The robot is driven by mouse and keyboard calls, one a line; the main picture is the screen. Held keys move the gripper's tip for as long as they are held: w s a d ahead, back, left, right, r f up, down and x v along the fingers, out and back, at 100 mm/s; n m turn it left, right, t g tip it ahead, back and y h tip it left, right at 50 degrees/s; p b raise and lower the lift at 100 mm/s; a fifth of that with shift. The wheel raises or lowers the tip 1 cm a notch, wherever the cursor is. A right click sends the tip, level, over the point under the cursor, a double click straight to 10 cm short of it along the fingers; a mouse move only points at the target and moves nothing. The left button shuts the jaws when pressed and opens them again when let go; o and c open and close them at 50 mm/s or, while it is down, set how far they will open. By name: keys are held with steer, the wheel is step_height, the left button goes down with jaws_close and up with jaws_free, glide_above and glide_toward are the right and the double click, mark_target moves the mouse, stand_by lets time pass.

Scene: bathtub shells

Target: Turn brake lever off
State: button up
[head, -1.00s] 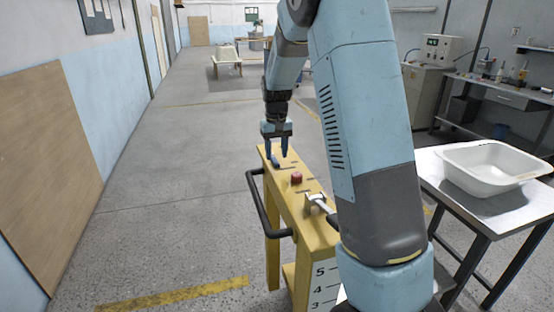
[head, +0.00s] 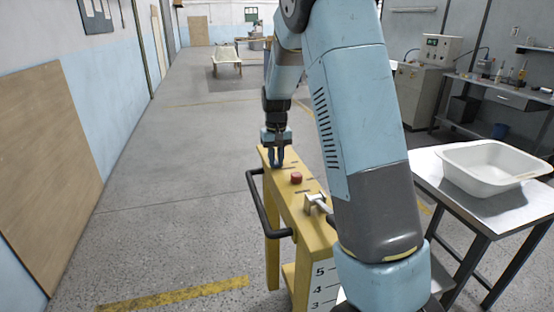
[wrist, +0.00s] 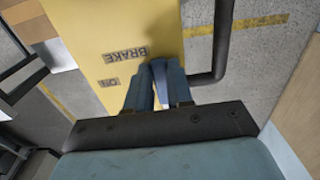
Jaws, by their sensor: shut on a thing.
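The yellow console (head: 318,232) stands in front of me, with its narrow top under my gripper. My gripper (head: 277,161) is at the far end of that top, pointing down, and is shut on the blue brake lever. In the wrist view, my gripper (wrist: 159,88) has one finger on each side of the blue brake lever (wrist: 159,72). A "BRAKE" label (wrist: 126,55) and an "ON" label (wrist: 109,82) show on the yellow surface beside it. The lever's lower part is hidden by the fingers.
A red button (head: 296,178) and a grey metal lever (head: 318,203) are on the console nearer to me. A black handrail (head: 262,211) runs along its left side. A white tub (head: 488,166) rests on a table at the right. The floor at left is clear.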

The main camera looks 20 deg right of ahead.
jaws_close()
steer(key=shift+d, duration=0.2)
steer(key=shift+a, duration=0.1)
